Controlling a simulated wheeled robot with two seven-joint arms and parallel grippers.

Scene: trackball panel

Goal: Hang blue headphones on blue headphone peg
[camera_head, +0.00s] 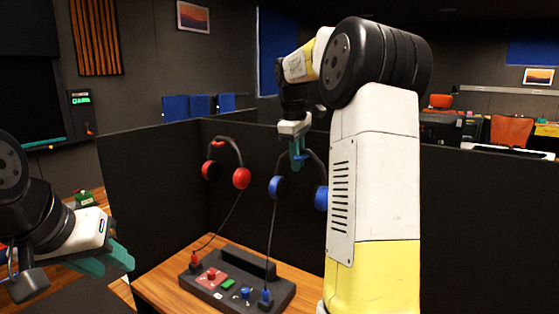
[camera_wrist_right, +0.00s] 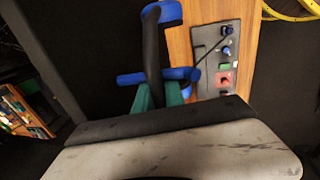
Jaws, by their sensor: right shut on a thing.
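The blue headphones (camera_head: 278,187) have blue ear cups and a dark headband. They hang in the air in front of the dark divider, with a cable running down to the panel. My right gripper (camera_head: 297,150) is shut on the headband near its top. In the right wrist view the teal fingertips (camera_wrist_right: 157,96) meet the dark band (camera_wrist_right: 152,50); blue parts show above and beside them. My own arm covers part of the right ear cup.
Red headphones (camera_head: 240,178) hang at the divider (camera_head: 150,180), left of the blue ones. A dark control panel (camera_head: 225,297) with red, green and blue controls lies on the wooden desk (camera_head: 160,297). The divider stands close behind the blue headphones.

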